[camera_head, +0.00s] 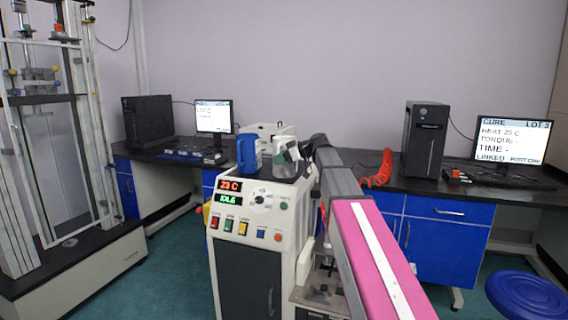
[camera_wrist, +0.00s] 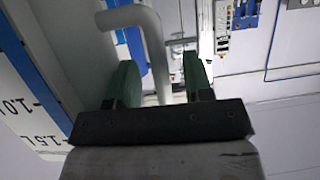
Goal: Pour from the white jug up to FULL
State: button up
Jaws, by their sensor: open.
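The white jug (camera_head: 284,160) stands on top of the cream rheometer cabinet, partly hidden by my arm. A blue jug (camera_head: 248,156) stands just left of it. My gripper (camera_head: 305,150) is at the white jug's right side. In the wrist view my gripper (camera_wrist: 160,72) has its two green fingers apart, with the pale bent handle (camera_wrist: 153,45) of the white jug between them. Gaps show beside the handle, so it is not clamped. A white scale (camera_wrist: 20,100) reading 1.0L and 1.5L shows at the left. No FULL mark is readable.
The cabinet's front panel (camera_head: 245,205) reads 23 C and IDLE above coloured buttons. A white box (camera_head: 268,131) is behind the jugs. Desks with computers and monitors (camera_head: 512,140) line the wall. A tall test frame (camera_head: 55,130) stands left; a blue stool (camera_head: 527,295) is at right.

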grip_shut()
dwell(1.4)
